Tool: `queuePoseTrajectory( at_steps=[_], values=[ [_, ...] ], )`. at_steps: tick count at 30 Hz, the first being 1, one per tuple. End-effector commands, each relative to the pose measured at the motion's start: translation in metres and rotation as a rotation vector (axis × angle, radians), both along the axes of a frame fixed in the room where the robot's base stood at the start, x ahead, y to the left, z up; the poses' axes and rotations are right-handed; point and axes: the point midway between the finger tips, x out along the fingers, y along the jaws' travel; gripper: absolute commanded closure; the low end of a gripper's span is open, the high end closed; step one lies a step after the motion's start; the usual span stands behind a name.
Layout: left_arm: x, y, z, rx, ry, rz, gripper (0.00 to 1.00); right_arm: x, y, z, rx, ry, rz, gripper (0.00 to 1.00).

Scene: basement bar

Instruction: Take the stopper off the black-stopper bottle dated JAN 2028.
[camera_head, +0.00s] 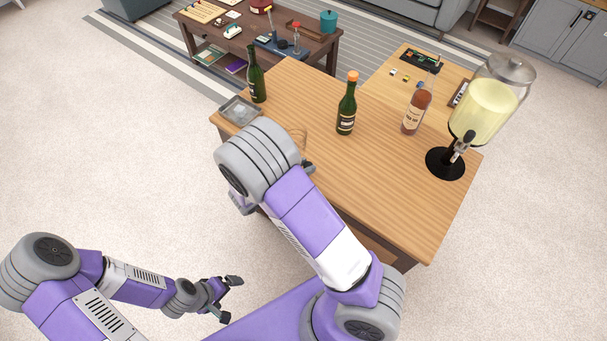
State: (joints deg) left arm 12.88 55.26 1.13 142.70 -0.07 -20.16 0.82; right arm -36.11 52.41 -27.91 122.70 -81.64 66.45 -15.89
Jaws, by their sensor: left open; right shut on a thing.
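A dark green bottle (256,78) stands upright at the table's far left; its top looks dark, and I cannot tell whether that is a black stopper. A second green bottle (346,110) has an orange top. An amber bottle (416,112) stands to its right with a thin, tall top. The date on each label is too small to read. My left gripper (228,298) is open and empty, low in front of the table. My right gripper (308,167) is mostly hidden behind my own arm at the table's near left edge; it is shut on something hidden.
The bottles stand on a wooden table (390,190). A grey tray (240,108) with clear contents sits at its left corner. A drink dispenser (484,108) with a black base stands at right. The table's front right is clear. Low tables stand beyond.

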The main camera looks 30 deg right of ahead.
Motion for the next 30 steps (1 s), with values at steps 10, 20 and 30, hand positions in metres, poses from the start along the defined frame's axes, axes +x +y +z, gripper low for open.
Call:
queuePoseTrajectory(
  at_steps=[10,20,30],
  values=[
    [0.000,0.000,-0.010,0.000,0.000,0.000,0.03,0.000,0.000,-0.033,0.000,0.001,0.001,1.00],
    [0.000,0.000,-0.012,0.000,0.000,0.000,0.03,0.000,0.000,-0.036,0.000,0.001,0.001,0.61],
    [0.000,0.000,-0.012,0.000,0.000,0.000,0.03,-0.001,-0.001,-0.036,0.000,0.003,-0.001,0.45]
  ],
)
